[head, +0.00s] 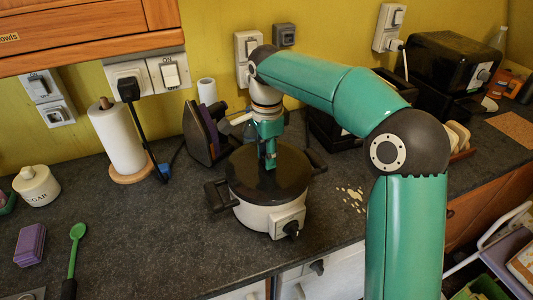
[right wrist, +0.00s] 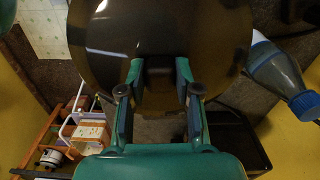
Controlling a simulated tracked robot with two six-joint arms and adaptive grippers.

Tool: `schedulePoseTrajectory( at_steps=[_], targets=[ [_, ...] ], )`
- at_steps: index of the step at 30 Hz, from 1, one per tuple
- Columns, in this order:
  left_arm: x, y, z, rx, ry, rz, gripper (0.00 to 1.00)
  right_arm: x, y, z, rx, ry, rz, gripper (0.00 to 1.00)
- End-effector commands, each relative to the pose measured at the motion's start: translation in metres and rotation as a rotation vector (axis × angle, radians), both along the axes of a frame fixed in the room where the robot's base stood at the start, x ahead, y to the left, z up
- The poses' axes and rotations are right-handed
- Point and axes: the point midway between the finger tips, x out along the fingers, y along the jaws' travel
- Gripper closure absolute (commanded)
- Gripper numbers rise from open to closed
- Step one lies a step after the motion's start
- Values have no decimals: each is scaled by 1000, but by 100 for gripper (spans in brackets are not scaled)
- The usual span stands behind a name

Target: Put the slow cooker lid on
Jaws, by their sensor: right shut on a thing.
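The slow cooker (head: 256,214) is a white pot with dark side handles and a front dial, standing on the dark worktop. Its dark round lid (head: 249,178) lies level over the pot's opening, lined up with the rim. I cannot tell whether the lid touches the rim all round. My right gripper (head: 270,158) points down from above at the middle of the lid. In the right wrist view, the lid (right wrist: 215,40) fills the upper middle and the gripper (right wrist: 160,72) is shut on its dark knob. My left gripper is out of view.
An iron (head: 203,135) stands close behind the cooker, with a paper towel roll (head: 118,140) to its left. Pale crumbs (head: 353,197) lie to its right. A black toaster (head: 333,132) is behind. A green spoon (head: 74,250) and purple sponge (head: 30,244) lie front left.

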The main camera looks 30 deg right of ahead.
Motion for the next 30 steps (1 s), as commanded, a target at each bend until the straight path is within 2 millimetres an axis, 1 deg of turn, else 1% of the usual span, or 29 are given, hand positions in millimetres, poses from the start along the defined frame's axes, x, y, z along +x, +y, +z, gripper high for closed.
schedulePoseTrajectory(
  at_steps=[11,12,17,26,30],
  targets=[
    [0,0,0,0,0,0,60,0,0,1,0,-2,0,100],
    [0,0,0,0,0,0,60,0,0,1,0,-2,0,66],
    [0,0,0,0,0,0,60,0,0,1,0,-1,0,39],
    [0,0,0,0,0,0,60,0,0,0,0,1,0,38],
    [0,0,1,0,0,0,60,1,0,6,0,-1,0,38]
  ],
)
